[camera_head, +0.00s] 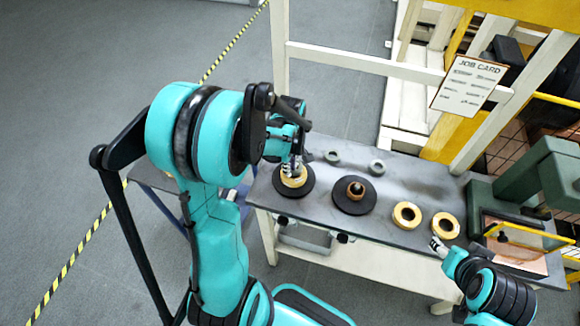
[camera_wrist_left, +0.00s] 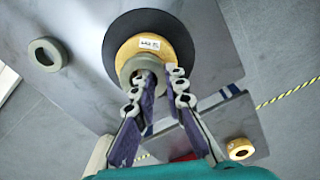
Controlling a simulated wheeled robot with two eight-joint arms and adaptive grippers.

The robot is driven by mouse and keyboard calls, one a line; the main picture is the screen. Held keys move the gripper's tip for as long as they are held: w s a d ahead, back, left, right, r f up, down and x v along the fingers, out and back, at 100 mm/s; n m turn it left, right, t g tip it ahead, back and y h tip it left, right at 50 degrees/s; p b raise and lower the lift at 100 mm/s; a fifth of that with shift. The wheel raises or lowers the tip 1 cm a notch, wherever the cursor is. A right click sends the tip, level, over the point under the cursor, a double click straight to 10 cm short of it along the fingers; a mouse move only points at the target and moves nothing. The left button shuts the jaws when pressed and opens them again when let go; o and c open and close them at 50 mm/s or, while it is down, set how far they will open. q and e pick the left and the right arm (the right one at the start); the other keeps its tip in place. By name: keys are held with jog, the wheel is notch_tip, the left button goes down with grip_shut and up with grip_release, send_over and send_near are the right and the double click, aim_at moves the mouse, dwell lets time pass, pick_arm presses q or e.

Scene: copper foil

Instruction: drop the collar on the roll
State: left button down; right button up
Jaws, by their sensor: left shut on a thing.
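My left gripper (camera_head: 297,164) is over the left black disc (camera_head: 279,206), which carries a copper-coloured roll (camera_head: 293,181). In the left wrist view the roll (camera_wrist_left: 176,40) has a white label and lies on the black disc (camera_wrist_left: 207,62). A grey collar (camera_wrist_left: 127,69) is at the fingertips of my left gripper (camera_wrist_left: 158,76), which is shut on it. The collar overlaps the roll's near side in that view; I cannot tell whether they touch. My right gripper (camera_head: 437,245) is by the table's front edge, its fingers too small to judge.
Two grey collars (camera_head: 331,157) (camera_head: 377,168) lie at the back of the table (camera_head: 415,180). Two rolls (camera_head: 407,214) (camera_head: 445,225) lie to the right. A green machine (camera_head: 530,180) stands at the right end.

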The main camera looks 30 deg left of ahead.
pick_arm(q)
jog(key=shift+f, duration=0.25)
jog(key=shift+s+d, duration=0.1)
jog(key=shift+s, duration=0.1)
jog(key=c, duration=1.6)
grip_release()
jog(key=shift+f, duration=0.1)
jog(key=shift+w+f, duration=0.1)
jog(key=shift+w, duration=0.1)
jog(key=shift+s, duration=0.1)
jog(key=shift+r, duration=0.25)
